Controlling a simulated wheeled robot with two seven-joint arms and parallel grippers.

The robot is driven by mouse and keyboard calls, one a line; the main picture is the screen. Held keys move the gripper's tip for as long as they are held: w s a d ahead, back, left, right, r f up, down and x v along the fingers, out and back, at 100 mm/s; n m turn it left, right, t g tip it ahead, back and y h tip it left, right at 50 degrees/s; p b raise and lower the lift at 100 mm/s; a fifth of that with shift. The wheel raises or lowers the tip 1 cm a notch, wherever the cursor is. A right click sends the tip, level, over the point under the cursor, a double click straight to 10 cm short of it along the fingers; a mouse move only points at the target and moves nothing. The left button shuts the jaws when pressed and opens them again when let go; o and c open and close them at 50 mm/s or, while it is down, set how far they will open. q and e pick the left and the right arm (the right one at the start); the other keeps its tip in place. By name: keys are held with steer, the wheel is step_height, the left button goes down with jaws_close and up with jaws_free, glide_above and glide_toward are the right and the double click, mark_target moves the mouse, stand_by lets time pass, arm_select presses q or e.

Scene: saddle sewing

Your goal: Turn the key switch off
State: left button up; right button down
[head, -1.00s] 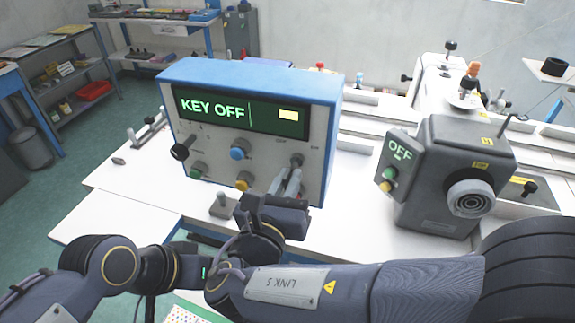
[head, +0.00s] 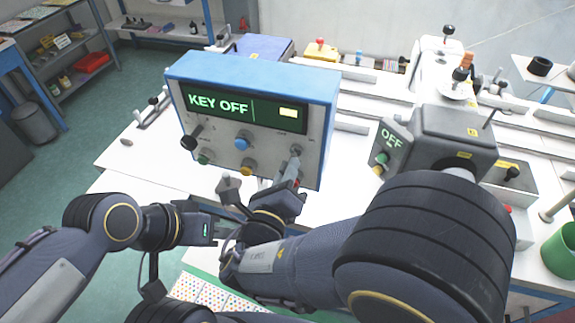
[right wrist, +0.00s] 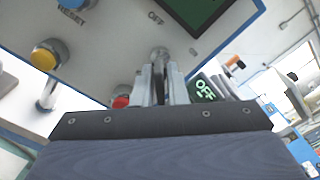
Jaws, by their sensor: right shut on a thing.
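The control box (head: 255,75) has a blue top and a green display (head: 240,107) reading "KEY OFF". The key switch (head: 295,151) is at the right of its front panel; it also shows in the right wrist view (right wrist: 159,54), below the printed word "OFF". My right gripper (head: 289,171) is shut on the key switch, its fingers pointing up at the panel. The same fingers show in the right wrist view (right wrist: 160,82); they cover part of the key. My left gripper (head: 228,237) is low in front of the box, close to my right arm; its fingers are not clear.
The panel also carries a black knob (head: 191,139), a blue button (head: 242,142) and a yellow button (head: 248,167). A grey machine head (head: 445,135) with a lit "OFF" panel stands to the right. A green cup (head: 560,247) is at the far right.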

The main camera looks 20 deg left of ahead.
stand_by(0.4)
steer(key=c, duration=1.6)
jaws_free()
steer(key=shift+o, duration=0.2)
